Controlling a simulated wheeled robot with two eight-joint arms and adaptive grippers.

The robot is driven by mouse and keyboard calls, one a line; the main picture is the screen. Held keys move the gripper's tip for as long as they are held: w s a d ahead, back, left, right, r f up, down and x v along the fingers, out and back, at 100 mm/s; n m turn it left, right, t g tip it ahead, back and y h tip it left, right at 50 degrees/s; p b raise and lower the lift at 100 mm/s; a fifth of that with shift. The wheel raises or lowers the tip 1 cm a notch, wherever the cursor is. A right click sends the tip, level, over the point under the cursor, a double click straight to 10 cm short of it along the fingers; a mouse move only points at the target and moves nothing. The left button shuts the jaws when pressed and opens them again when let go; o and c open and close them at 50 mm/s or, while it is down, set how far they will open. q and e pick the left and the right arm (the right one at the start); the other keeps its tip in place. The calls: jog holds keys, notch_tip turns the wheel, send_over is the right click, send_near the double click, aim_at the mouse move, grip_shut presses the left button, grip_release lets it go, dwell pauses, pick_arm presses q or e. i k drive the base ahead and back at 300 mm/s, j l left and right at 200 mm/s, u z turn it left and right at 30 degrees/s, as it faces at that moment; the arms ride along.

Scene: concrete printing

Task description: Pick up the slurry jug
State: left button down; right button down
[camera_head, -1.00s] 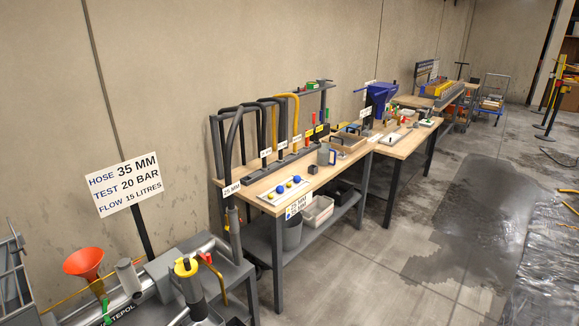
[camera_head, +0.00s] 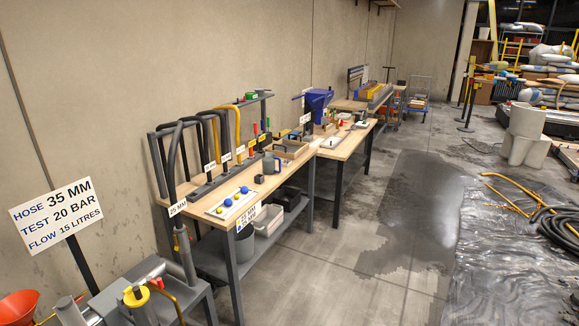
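A small grey jug-like vessel (camera_head: 271,164) stands upright on the nearer wooden workbench (camera_head: 285,186), towards its far end. It may be the slurry jug, but it is too small to be sure. A small dark block (camera_head: 259,179) sits just in front of it. Neither of my grippers is in view, and nothing is seen touching the vessel.
Bent hoses on a rack (camera_head: 196,150) line the wall side of the bench. A tray with blue and yellow balls (camera_head: 232,203) lies at its near end. A sign (camera_head: 58,217) and an orange funnel (camera_head: 18,305) are at left. Concrete floor (camera_head: 330,262) beside the benches is clear.

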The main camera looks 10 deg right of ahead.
aim_at(269, 158)
jog(key=z, duration=0.2)
jog(key=i+l, duration=0.2)
jog(key=i, duration=0.3)
jog(key=i+l, duration=0.2)
jog(key=i, duration=0.35)
jog(key=i+l+u, duration=0.1)
jog(key=i, duration=0.4)
jog(key=i+l, duration=0.35)
jog(key=i, duration=0.2)
jog(key=i+l, duration=0.25)
jog(key=i, duration=0.25)
jog(key=i+l+u, duration=0.1)
jog(key=i+l, duration=0.15)
jog(key=i, duration=0.25)
jog(key=i+l, duration=0.3)
jog(key=i, duration=0.2)
